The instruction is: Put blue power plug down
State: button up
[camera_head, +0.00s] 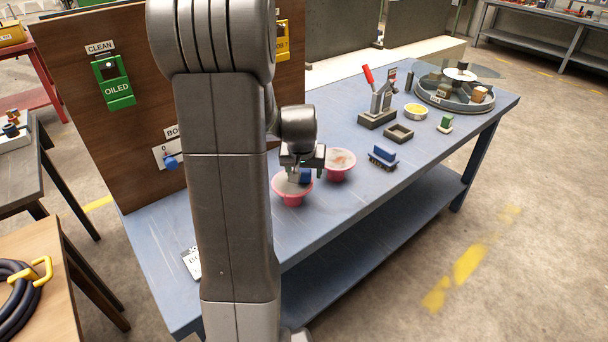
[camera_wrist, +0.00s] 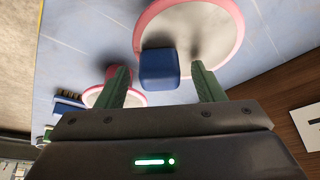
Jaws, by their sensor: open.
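The blue power plug (camera_head: 305,177) shows as a small blue block just under my gripper (camera_head: 301,168), at the right side of the left pink bowl (camera_head: 291,198). In the wrist view the plug (camera_wrist: 159,70) lies between and beyond the two green fingertips of my gripper (camera_wrist: 163,85), with gaps on both sides. It overlaps the rim of the pink bowl (camera_wrist: 237,44) there. My gripper is open. I cannot tell whether the plug rests in the bowl or on its rim.
A second pink bowl (camera_head: 340,177) stands close on the right. A brown board (camera_head: 135,150) rises behind.

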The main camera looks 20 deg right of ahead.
jog(key=c, duration=1.2)
